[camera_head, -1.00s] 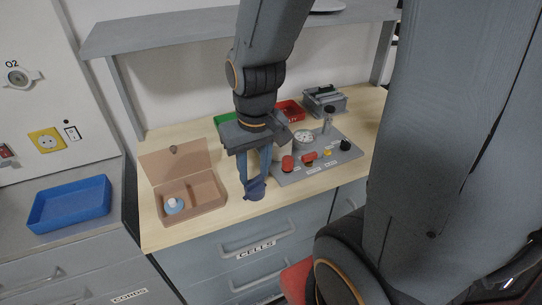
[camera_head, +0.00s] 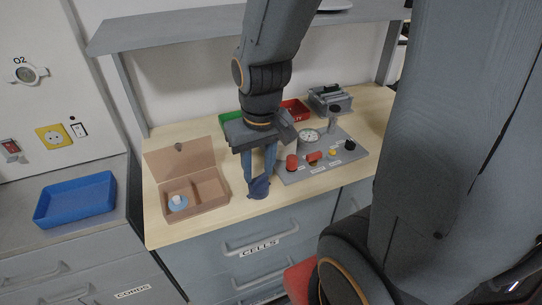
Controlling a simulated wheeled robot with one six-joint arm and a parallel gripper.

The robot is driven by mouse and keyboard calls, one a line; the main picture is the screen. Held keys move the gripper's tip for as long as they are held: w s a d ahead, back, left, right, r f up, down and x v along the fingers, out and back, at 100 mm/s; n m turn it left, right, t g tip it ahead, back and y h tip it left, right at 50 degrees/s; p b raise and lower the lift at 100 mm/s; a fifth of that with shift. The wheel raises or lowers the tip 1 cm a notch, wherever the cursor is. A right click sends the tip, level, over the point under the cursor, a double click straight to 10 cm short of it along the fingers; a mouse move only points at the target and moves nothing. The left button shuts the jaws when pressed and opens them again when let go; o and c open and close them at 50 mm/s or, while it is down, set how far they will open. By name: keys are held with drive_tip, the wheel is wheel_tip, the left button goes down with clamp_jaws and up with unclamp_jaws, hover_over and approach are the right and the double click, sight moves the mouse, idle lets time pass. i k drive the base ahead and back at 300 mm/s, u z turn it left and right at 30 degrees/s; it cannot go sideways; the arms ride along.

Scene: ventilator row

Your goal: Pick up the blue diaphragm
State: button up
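A light blue round piece with a white centre (camera_head: 178,203) lies in the left compartment of the open brown box (camera_head: 215,203); it looks like the blue diaphragm. My gripper (camera_head: 258,188) points down to the right of the box, over the front part of the wooden worktop, apart from the blue piece. Its blue-grey fingers converge near their tips. The dark blue shape at the tips is too small to tell as fingertips or a held part.
A grey panel (camera_head: 338,167) with a gauge, red parts and knobs stands right of my gripper. Green (camera_head: 229,118) and red (camera_head: 293,110) trays and a grey case (camera_head: 329,100) are behind. A blue tray (camera_head: 74,200) sits on the left counter. A shelf (camera_head: 180,31) spans the back.

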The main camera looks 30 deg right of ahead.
sight(178, 202)
drive_tip(key=k, duration=1)
drive_tip(key=u, duration=1.65)
drive_tip(key=i, duration=1.05)
drive_tip(key=z, duration=2.35)
